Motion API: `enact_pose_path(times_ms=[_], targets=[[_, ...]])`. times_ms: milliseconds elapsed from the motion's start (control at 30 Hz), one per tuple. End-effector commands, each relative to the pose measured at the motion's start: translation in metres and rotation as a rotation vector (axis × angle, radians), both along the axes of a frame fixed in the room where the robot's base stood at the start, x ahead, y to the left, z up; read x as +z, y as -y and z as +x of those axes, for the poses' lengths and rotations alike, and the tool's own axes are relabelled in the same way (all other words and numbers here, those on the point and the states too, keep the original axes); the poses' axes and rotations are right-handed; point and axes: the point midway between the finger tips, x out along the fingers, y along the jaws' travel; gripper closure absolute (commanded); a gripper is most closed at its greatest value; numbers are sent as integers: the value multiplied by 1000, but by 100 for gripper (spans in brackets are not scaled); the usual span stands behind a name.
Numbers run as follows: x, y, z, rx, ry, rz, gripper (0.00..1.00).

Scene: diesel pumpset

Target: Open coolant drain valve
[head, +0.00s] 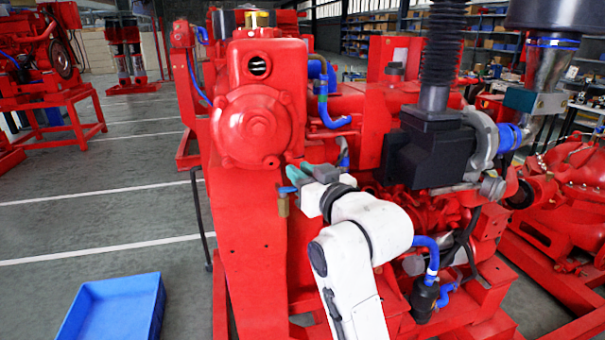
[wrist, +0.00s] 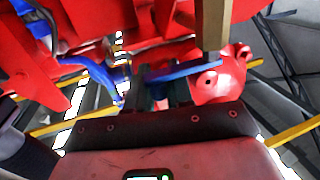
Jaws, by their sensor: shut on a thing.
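The coolant drain valve is a small brass body (head: 283,206) with a blue lever handle (head: 286,190), low on the front of the red pumpset. My gripper (head: 296,178) reaches it from the right, its fingers at the handle. In the wrist view, the blue handle (wrist: 190,72) runs sideways from the brass body (wrist: 212,25) to the dark fingers of my gripper (wrist: 160,86). The gripper is shut on the handle. The fingers hide part of the handle's left end.
The red pumpset (head: 250,235) fills the middle, with blue hoses (head: 325,108) and a dark filter (head: 424,298) close around my arm. A blue bin (head: 115,310) stands on the floor at lower left. The floor left of the pumpset is mostly clear.

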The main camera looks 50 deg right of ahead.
Motion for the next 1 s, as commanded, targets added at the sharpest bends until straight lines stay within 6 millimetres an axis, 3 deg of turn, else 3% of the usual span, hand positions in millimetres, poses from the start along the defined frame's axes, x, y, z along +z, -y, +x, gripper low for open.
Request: enact_pose_path(times_ms=[533,1000], targets=[[-1,-2,-2,-59,0,0,100],[-4,-10,-15,-389,2,0,100]])
